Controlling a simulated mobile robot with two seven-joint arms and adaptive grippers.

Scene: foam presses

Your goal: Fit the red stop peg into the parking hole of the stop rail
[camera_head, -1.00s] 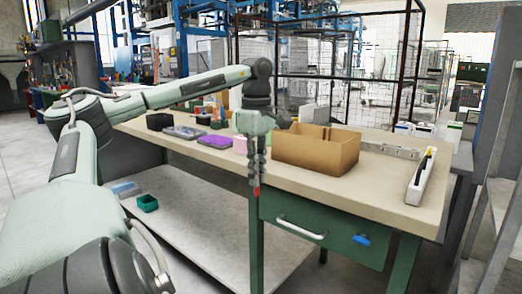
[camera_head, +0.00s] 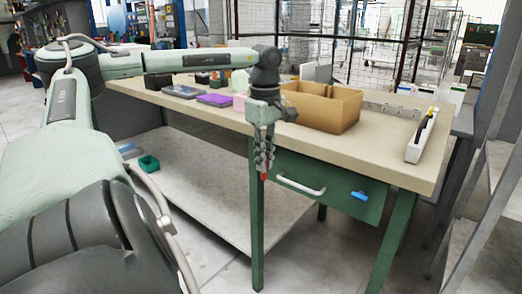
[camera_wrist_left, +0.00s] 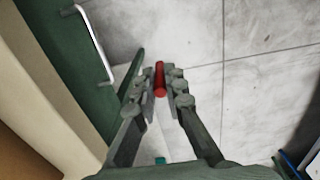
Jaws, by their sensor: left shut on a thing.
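The red stop peg (camera_wrist_left: 160,80) is held between the fingertips of my left gripper (camera_wrist_left: 160,84) in the left wrist view. In the head view my left gripper (camera_head: 264,160) points down in front of the bench's front edge, and the red tip of the peg shows below its fingers. The peg is in the air over the floor, apart from the bench. A long grey metal strip (camera_head: 392,109) lies along the back of the bench, right of the cardboard box. It may be the stop rail; its holes are too small to make out. My right gripper is not in view.
The bench top (camera_head: 375,150) is clear in front of the cardboard box (camera_head: 335,112). A white holder (camera_head: 417,147) with a dark and yellow item stands near the right end. A drawer handle (camera_head: 300,185) juts out close to the gripper. A grey shelf frame (camera_head: 490,200) stands at the right.

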